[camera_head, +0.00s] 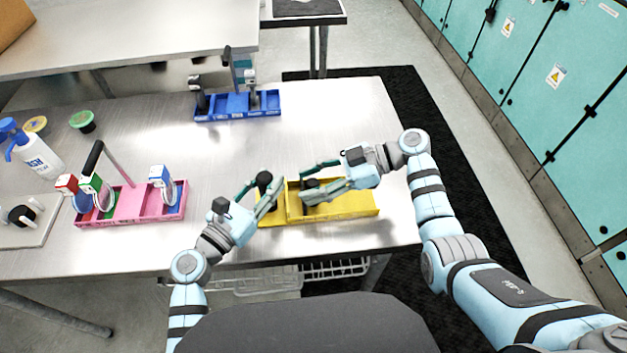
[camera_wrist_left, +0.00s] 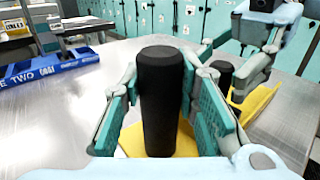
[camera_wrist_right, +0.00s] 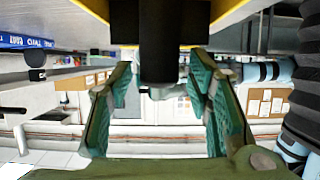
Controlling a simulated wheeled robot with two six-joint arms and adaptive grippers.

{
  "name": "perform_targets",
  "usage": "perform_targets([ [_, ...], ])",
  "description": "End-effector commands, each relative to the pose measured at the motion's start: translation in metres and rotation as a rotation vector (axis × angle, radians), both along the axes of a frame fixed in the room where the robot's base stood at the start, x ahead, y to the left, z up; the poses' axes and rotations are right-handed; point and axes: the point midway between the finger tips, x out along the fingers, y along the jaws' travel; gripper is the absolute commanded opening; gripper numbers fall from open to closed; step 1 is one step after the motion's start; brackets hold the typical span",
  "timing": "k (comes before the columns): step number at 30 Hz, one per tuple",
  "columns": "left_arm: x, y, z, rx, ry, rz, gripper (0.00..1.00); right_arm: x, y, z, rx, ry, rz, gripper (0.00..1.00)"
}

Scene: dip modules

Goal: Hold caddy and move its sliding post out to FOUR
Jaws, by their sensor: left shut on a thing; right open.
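The yellow caddy (camera_head: 345,207) lies near the table's front edge, with two black upright posts in it. My left gripper (camera_head: 262,192) is shut on the caddy's left black post (camera_head: 264,179); this post (camera_wrist_left: 161,100) fills the space between the fingers in the left wrist view. My right gripper (camera_head: 318,180) is open, its fingers on either side of the second black post (camera_head: 312,184). In the right wrist view this post (camera_wrist_right: 160,45) stands between the spread fingers, with gaps visible. My fingers partly hide the caddy's inside, and I cannot read any position mark on it.
A pink caddy (camera_head: 130,208) with colored modules stands to the left. A blue caddy (camera_head: 237,106) stands at the back. A bottle (camera_head: 38,155) and small tubs are at the far left. The table between the caddies is clear.

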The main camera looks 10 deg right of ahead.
Motion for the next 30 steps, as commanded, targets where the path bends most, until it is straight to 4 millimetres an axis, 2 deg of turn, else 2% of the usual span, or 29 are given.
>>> perform_targets([
  [1,0.0,0.0,0.0,0.0,0.001,-0.001,0.0,0.0,0.0,0.0,0.0,0.0,0.0,0.46],
  [9,0.0,-0.001,0.0,0.0,0.001,-0.001,0.0,0.0,-0.001,0.0,0.0,0.001,0.0,0.03],
  [10,0.0,-0.001,0.0,0.0,0.001,-0.001,0.0,0.0,-0.001,0.0,0.0,0.001,0.0,0.0],
  [16,0.0,0.0,0.0,0.0,0.001,-0.001,0.0,0.0,-0.001,0.0,0.0,0.001,0.0,0.0],
  [19,0.0,0.0,0.0,0.0,0.001,-0.001,0.0,0.0,-0.008,0.0,-0.001,0.002,0.0,0.0],
  [27,0.0,0.0,0.0,0.0,0.001,0.0,0.0,0.001,-0.064,-0.001,-0.004,0.003,-0.001,0.0],
  [30,0.0,0.0,0.0,-0.001,0.001,0.0,0.0,0.0,-0.076,0.0,-0.003,0.001,-0.001,0.0],
])
